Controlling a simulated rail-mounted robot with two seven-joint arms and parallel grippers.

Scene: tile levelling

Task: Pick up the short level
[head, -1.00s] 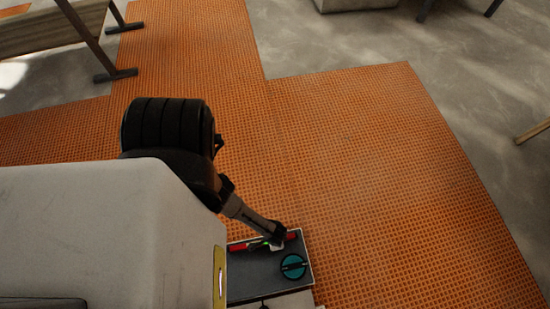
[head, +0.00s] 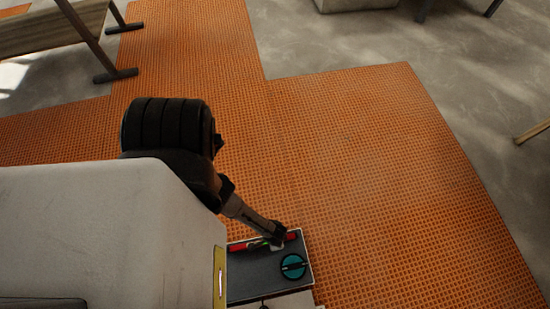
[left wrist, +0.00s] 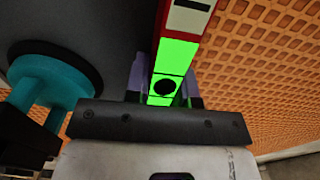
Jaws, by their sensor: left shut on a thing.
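The short level (head: 291,237) is a red bar with a green middle, lying along the far edge of a dark grey tray (head: 250,275). In the left wrist view the level (left wrist: 178,55) shows bright green with a dark round spot and a red end. My left gripper (head: 276,244) is over the level's middle. In the left wrist view its fingers (left wrist: 163,90) stand on both sides of the green part, shut on it. The level seems still at tray height; any gap below is hidden. My right gripper is in neither view.
A teal round-handled tool (head: 293,266) sits on the tray close to the level. A yellow strip (head: 219,275) stands at the tray's left. Orange matting (head: 370,170) spreads clear beyond the tray. A trestle (head: 90,40) stands far left.

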